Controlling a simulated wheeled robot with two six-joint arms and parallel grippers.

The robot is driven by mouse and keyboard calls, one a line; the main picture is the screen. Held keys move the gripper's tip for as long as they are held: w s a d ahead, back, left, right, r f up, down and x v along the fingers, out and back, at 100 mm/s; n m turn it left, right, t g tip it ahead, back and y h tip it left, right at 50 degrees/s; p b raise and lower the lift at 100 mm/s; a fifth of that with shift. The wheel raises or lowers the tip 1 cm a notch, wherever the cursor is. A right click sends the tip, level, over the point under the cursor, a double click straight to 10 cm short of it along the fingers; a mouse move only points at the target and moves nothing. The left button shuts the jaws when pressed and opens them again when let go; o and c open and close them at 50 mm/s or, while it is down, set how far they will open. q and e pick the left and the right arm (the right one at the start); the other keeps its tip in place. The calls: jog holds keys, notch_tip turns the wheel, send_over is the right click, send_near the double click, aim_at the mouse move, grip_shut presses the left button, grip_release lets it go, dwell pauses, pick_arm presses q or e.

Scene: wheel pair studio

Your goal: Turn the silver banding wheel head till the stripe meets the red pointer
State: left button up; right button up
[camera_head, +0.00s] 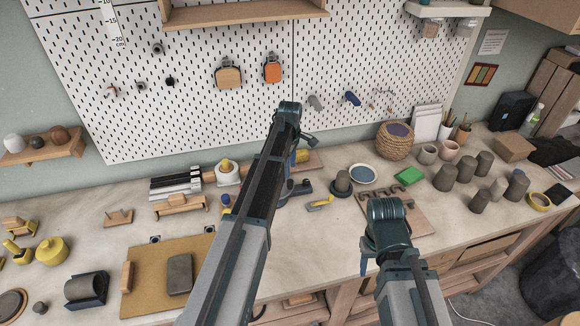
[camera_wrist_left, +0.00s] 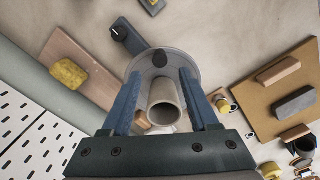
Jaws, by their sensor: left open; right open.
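In the left wrist view, a round silver-grey wheel head (camera_wrist_left: 178,62) lies below my left gripper (camera_wrist_left: 160,76). A dark spot shows near its far rim; I cannot tell whether it is the stripe. A pale hollow cylinder (camera_wrist_left: 166,103) rises between the two open fingers, with gaps on both sides. I cannot make out the red pointer. In the head view my left arm hides the wheel head and most of the left gripper. My right gripper (camera_head: 366,262) is at the bench front, mostly hidden by its own arm; it is open.
A dark base with a black knob (camera_wrist_left: 120,33) sits beside the wheel head. A yellow sponge (camera_wrist_left: 68,72) lies on a wooden board. A tan board (camera_head: 150,282) with a grey block is left.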

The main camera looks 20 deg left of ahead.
pick_arm(q)
notch_tip(320, 180, up, 6)
jog(key=p, duration=0.4)
jog(key=shift+p, duration=0.35)
jog(key=shift+f, duration=0.1)
jog(key=s+d+f+m+b, duration=0.5)
jog(key=s+d+m, duration=0.2)
jog(key=s, duration=0.2)
jog(key=s+d+f+m+b, duration=0.4)
jog(key=s+d+m, duration=0.3)
jog(key=s, duration=0.3)
jog(key=s+d+f+m+y+b, duration=0.1)
jog(key=s+d+f+m+b, duration=0.4)
jog(key=s, duration=0.5)
jog(key=d+m, duration=0.2)
jog(key=shift+f+m+b, duration=0.3)
jog(key=shift+b, duration=0.1)
jog(key=shift+d, duration=0.1)
